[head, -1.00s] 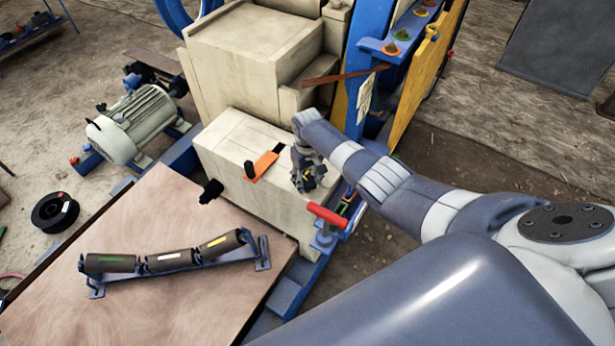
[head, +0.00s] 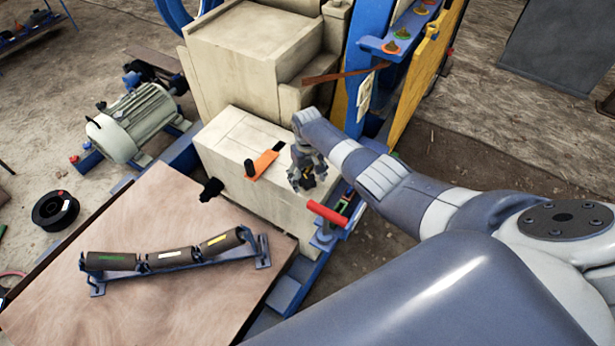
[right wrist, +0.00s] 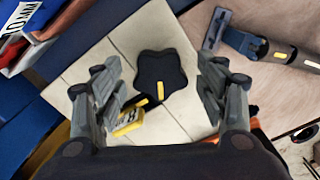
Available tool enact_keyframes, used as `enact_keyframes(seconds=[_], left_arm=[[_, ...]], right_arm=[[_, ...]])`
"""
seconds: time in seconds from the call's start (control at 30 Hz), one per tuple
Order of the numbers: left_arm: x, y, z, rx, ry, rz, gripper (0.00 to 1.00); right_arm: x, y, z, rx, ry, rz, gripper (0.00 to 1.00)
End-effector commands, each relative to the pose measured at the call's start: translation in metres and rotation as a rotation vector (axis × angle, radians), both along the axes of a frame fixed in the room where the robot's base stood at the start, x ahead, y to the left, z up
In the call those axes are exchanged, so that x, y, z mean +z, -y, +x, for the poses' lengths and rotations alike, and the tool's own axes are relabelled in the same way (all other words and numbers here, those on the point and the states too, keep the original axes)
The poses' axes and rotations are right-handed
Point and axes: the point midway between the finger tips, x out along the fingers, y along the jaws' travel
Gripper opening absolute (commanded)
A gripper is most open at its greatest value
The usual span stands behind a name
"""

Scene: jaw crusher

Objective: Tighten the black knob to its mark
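The black knob (right wrist: 163,75) is star-shaped with a yellow line on one lobe, and sits on the cream block's top in the right wrist view. A yellow tag (right wrist: 128,122) with dark lettering lies beside it, partly behind a finger. My right gripper (right wrist: 160,84) is open, one finger on each side of the knob, with visible gaps; I cannot tell its height above it. In the head view my right gripper (head: 308,176) points down over the block and hides most of the knob. My left gripper is not in view.
The cream block (head: 235,135) carries an orange lever (head: 263,164) left of my gripper. A red handle (head: 327,213) stands close in front. A roller set (head: 170,258) lies on the wooden table (head: 150,315). A blue post and yellow panel (head: 425,75) rise behind right.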

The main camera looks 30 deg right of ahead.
Motion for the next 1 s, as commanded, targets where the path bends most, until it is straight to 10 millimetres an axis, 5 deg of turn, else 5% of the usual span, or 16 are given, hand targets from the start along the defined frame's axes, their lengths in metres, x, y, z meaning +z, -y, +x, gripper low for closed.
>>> enact_keyframes(seconds=[0.37,1.0], left_arm=[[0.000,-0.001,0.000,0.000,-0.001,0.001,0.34],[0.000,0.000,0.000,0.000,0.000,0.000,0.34]], right_arm=[[0.013,0.000,0.002,0.001,0.004,0.001,0.66],[0.114,0.000,0.001,0.000,0.002,0.000,0.66]])
